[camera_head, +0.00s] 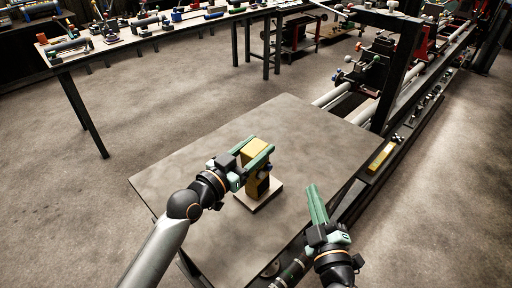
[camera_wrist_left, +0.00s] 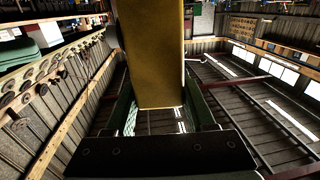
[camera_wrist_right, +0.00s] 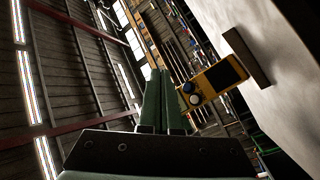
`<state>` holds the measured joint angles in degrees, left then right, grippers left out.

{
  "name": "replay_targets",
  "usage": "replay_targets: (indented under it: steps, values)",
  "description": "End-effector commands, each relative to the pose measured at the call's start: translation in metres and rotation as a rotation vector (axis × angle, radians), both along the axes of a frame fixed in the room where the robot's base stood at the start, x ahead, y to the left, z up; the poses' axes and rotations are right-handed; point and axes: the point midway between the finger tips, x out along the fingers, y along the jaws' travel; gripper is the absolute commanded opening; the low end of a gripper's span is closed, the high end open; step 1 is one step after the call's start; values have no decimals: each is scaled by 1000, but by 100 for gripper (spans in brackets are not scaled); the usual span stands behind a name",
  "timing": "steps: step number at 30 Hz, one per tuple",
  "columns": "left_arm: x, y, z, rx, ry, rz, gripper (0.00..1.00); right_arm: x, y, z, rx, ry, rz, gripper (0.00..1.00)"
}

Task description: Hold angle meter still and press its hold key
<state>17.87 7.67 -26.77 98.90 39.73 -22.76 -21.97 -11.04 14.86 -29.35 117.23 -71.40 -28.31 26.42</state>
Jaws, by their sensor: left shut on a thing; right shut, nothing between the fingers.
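The angle meter (camera_head: 255,152) is a yellow, upright block with a dark face on a pale base plate (camera_head: 262,194) on the grey table. My left gripper (camera_head: 264,150) is shut on its upper part; the yellow body fills the middle of the left wrist view (camera_wrist_left: 152,55). In the right wrist view the meter (camera_wrist_right: 222,75) shows its dark screen and two round keys, one blue (camera_wrist_right: 188,88) and one white (camera_wrist_right: 195,100). My right gripper (camera_head: 316,190) is shut and empty, to the right of the meter and apart from it. Its closed fingertips (camera_wrist_right: 160,75) point upward beside the keys in that view.
The grey table top (camera_head: 190,150) is otherwise clear around the meter. A long lathe (camera_head: 400,100) runs along the right side. A workbench with several tools (camera_head: 130,38) stands at the back left.

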Motion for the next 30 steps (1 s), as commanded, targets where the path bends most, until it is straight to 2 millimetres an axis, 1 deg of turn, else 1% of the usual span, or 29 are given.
replay_targets:
  steps: [1, 9, 15, 21, 30]
  values:
    - [-1, -1, -9, 10, 17, -3, 0, 4, 5, 1, 1, -2, 1, 0]
    - [-1, -1, -9, 10, 17, -3, 0, 28, 35, 1, -2, -3, 1, 0]
    - [-1, -1, -9, 10, 17, -3, 0, 43, 52, 0, -4, -2, 1, 0]
    - [-1, -1, -9, 10, 17, -3, 0, 49, 61, 0, -5, -2, 2, 0]
    - [-1, -1, -9, 10, 17, -3, 0, 50, 63, 0, -5, -3, 3, 0]
